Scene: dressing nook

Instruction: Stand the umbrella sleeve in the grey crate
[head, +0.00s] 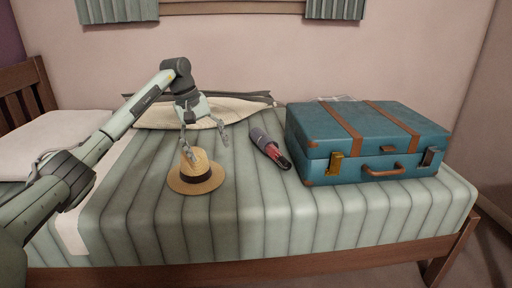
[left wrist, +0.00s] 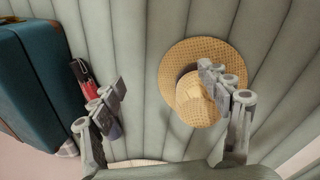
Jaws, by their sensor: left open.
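The umbrella (head: 272,152) lies on the bed between the straw hat and the suitcase; its red and black end points toward the bed's front edge. A grey sleeve-like part (head: 259,136) covers its far end. In the left wrist view the red part (left wrist: 90,88) shows at the left, partly hidden behind a finger. My left gripper (head: 207,145) is open and empty, above the bed at the hat's far side, left of the umbrella. In the left wrist view its fingers (left wrist: 165,92) stand apart, one overlapping the hat. No grey crate is in view. My right gripper is not in view.
A straw hat (head: 196,176) with a dark band lies on the green striped bed (head: 240,220). A blue suitcase (head: 362,135) with brown straps stands at the right. A pale folded cloth (head: 225,112) lies behind the gripper. The bed's front middle is clear.

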